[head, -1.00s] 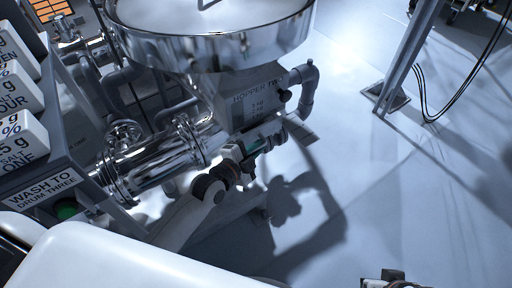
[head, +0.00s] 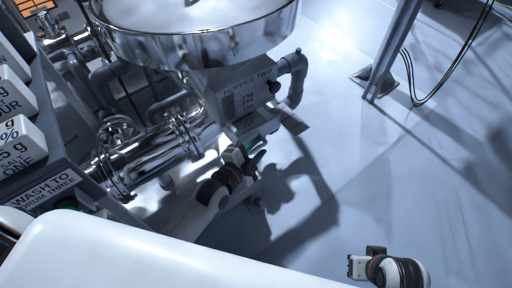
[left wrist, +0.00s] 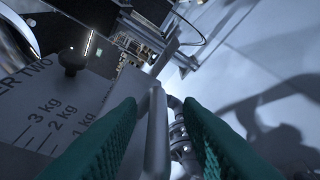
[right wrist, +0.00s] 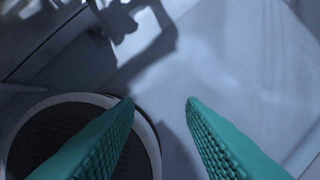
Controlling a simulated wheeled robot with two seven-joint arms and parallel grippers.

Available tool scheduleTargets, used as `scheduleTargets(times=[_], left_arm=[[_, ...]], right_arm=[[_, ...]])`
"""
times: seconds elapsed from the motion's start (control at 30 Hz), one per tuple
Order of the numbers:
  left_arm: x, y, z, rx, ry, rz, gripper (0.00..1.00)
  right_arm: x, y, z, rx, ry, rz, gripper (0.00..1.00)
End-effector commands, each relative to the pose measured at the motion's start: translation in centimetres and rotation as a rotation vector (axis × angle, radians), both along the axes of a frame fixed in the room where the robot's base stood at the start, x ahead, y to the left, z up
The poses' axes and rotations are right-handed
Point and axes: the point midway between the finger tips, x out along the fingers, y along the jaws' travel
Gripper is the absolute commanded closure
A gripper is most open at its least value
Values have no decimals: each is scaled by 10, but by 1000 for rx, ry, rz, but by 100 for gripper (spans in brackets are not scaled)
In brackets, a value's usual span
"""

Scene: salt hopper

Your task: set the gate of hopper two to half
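Hopper two (head: 225,45) is a shiny round metal bowl on a grey body. Its label plate (head: 250,95) carries kg marks and also shows at the left of the left wrist view (left wrist: 45,115). My left gripper (head: 257,158) is just below and in front of that plate. In the left wrist view its teal fingers are apart, with a grey upright bar (left wrist: 157,130) between them, possibly the gate's handle. I cannot tell whether they touch it. The gate's setting is unclear. My right gripper (right wrist: 160,100) is open and empty above the floor; it shows at the head view's lower edge (head: 352,267).
A black knob (head: 274,87) and a bent grey pipe (head: 296,75) sit at the hopper's right side. Shiny pipework (head: 150,160) and a panel labelled "wash to drum three" (head: 42,190) are at left. A post (head: 395,45) stands at upper right.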

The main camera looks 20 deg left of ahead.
Motion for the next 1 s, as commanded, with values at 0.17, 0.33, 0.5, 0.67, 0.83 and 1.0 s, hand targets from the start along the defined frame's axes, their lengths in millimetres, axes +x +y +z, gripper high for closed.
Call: scheduleTargets(times=[0.17, 0.33, 0.5, 0.67, 0.83, 1.0], left_arm=[[-2, 1, 1, 1, -1, 0, 67], [-21, 7, 6, 2, 2, 0, 67], [-56, 19, 14, 4, 2, -1, 67], [-85, 29, 21, 3, 1, -1, 67], [-105, 36, 25, 2, 2, 0, 67], [-111, 38, 26, 1, -1, 0, 67]], right_arm=[[0, 0, 1, 0, -1, 0, 64], [2, 1, -18, -1, 17, 2, 64], [6, 2, -46, -1, 30, 4, 64], [5, 2, -69, -2, 40, 6, 64], [5, 2, -84, -2, 47, 8, 64], [5, 2, -89, -2, 47, 8, 64]])
